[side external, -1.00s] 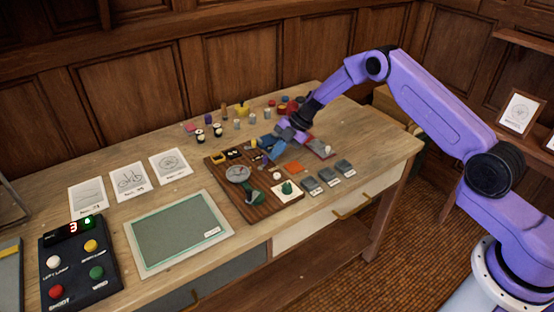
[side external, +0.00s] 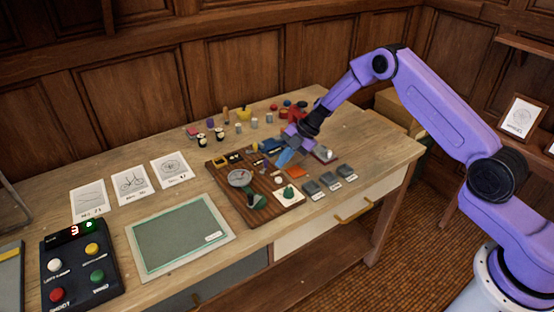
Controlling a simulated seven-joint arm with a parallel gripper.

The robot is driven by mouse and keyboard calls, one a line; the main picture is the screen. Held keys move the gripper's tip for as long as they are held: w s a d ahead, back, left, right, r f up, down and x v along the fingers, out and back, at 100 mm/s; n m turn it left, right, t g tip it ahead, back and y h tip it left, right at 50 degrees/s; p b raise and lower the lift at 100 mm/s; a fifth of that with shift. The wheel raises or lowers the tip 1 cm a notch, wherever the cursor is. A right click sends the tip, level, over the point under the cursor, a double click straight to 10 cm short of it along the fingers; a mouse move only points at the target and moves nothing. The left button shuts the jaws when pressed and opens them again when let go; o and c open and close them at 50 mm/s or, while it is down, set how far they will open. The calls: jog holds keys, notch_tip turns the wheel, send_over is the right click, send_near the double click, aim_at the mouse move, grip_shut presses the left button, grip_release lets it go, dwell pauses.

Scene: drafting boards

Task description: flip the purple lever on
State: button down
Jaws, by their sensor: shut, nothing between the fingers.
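My gripper (side external: 284,158) is shut and empty, pointing down-left over the right end of a brown wooden board (side external: 228,196) on the table. The board bears a round grey dial (side external: 240,178), a green-handled part (side external: 252,200), yellow pieces (side external: 236,157) and a dark blue piece (side external: 271,146). A small purple piece (side external: 265,161) shows just left of the fingertips. It may be the purple lever, but it is too small to tell its position. I cannot tell whether the fingers touch anything. The fingers and wrist hide part of the board's right end.
Several grey blocks (side external: 328,178) lie right of the board. A green mat (side external: 180,232) and a button box (side external: 78,266) stand to the left. Small jars and coloured objects (side external: 243,113) line the back. The table's front right (side external: 385,150) is clear.

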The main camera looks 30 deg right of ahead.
jog(key=shift+s+d, duration=0.3)
jog(key=shift+d, duration=0.2)
jog(key=shift+s+d, duration=0.25)
jog(key=shift+d, duration=0.2)
jog(key=w+v, duration=0.1)
jog(key=v, duration=0.8)
jog(key=shift+w+d+r, duration=0.15)
jog(key=shift+w+r, duration=0.25)
jog(key=shift+w, duration=0.25)
jog(key=w+a+r+m+t, duration=0.1)
jog(key=w+a+r+t, duration=0.15)
jog(key=a+r, duration=0.35)
jog(key=s+a+r+m+t+h, duration=0.2)
jog(key=s+a+r+m+t, duration=0.35)
jog(key=s+a+r, duration=0.35)
jog(key=s+d+f+m+g+h, duration=0.1)
jog(key=s+d+g, duration=0.2)
jog(key=s, duration=1)
jog(key=s+d+m+g+h, duration=0.2)
jog(key=s+d+g, duration=0.1)
jog(key=s, duration=1)
jog(key=s+d+f+m+g+h, duration=0.1)
jog(key=s+d, duration=0.4)
jog(key=s, duration=0.8)
jog(key=m+g, duration=0.1)
jog(key=g, duration=0.1)
jog(key=shift+f+g+h, duration=0.4)
